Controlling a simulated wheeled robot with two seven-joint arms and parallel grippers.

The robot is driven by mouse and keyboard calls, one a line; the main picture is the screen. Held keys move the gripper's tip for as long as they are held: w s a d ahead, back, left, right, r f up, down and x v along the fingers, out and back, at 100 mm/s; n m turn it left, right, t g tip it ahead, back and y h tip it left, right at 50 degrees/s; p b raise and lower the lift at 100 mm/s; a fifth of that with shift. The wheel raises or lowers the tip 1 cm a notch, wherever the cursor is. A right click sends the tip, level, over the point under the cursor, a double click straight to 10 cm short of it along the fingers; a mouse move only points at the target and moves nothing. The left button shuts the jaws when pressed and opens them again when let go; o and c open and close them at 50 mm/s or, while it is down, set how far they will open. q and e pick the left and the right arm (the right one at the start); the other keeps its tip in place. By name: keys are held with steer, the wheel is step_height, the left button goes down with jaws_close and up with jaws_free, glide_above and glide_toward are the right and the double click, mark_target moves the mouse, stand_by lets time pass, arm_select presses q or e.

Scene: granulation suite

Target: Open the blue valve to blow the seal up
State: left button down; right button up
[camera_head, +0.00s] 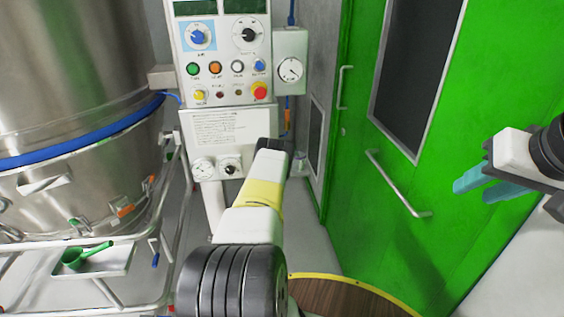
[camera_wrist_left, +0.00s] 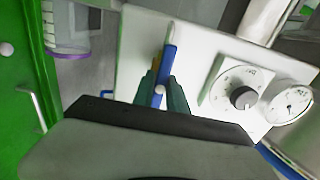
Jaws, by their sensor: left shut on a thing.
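The blue valve (camera_wrist_left: 169,62) shows in the left wrist view as a slim blue lever in front of a white panel. A small pale round part is near its lower end. My left gripper (camera_wrist_left: 163,98) has its teal fingers on both sides of the lever's lower part, shut on it. In the head view my left wrist reaches the lower right of the control panel and hides the valve and the fingertips. My right gripper (camera_head: 482,188) is at the right in front of the green door, its teal fingers apart and empty.
The control panel (camera_head: 219,97) carries knobs, buttons and a red stop. A dial knob (camera_wrist_left: 243,98) and a gauge (camera_wrist_left: 291,106) are beside the valve. A steel vessel (camera_head: 70,70) with a blue band stands left, above a tray (camera_head: 110,262) with a green scoop. A green door (camera_head: 400,200) is right.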

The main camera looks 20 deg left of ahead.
arm_select(q)
steer(key=shift+f, duration=0.15)
steer(key=c, duration=1.3)
jaws_free()
steer(key=shift+s+d, duration=0.1)
steer(key=v, duration=0.7)
steer(key=shift+s+d, duration=0.15)
steer(key=shift+s, duration=0.15)
